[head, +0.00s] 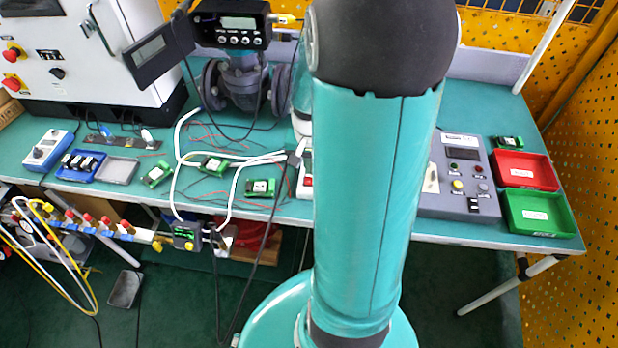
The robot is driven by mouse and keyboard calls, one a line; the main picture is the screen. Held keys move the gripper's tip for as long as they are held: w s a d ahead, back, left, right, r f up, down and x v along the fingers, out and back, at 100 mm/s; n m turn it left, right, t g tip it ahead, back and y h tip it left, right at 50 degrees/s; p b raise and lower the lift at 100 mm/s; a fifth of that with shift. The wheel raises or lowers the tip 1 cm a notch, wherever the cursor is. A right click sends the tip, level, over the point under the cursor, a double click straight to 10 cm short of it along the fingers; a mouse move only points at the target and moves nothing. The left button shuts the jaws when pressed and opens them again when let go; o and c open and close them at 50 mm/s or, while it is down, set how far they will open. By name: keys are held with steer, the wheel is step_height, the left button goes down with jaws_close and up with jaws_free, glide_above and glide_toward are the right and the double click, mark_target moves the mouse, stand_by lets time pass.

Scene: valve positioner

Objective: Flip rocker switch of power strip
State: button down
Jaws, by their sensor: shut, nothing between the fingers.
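A dark strip (124,142) with cables and plugs on it lies on the left part of the teal workbench, in front of the white cabinet; it looks like the power strip. Its rocker switch is too small to make out. My arm rises through the middle of the head view and covers part of the bench. My gripper does not show; the arm may hide it. A white piece with a red part (306,182) shows at the arm's left edge, mostly hidden, and I cannot tell what it is.
A valve (245,85) with a positioner (232,27) stands at the back. White tubes (222,157) cross the bench near small green modules (212,165). A blue-white meter (47,150) sits left. Red (525,170) and green (538,213) bins and a grey control box (458,178) stand right.

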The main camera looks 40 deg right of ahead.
steer(key=shift+f, duration=0.7)
stand_by(0.3)
steer(key=shift+r, duration=3.55)
steer(key=s+a+r+n+t, duration=0.2)
steer(key=a+r+n, duration=0.3)
steer(key=a+r, duration=0.3)
steer(key=s+a+r+n+t, duration=0.2)
steer(key=a+r+n, duration=0.3)
steer(key=a, duration=1)
step_height(320, 180, up, 3)
steer(key=shift+s+r+t, duration=0.15)
steer(key=shift+s+t, duration=0.15)
steer(key=shift+t, duration=0.5)
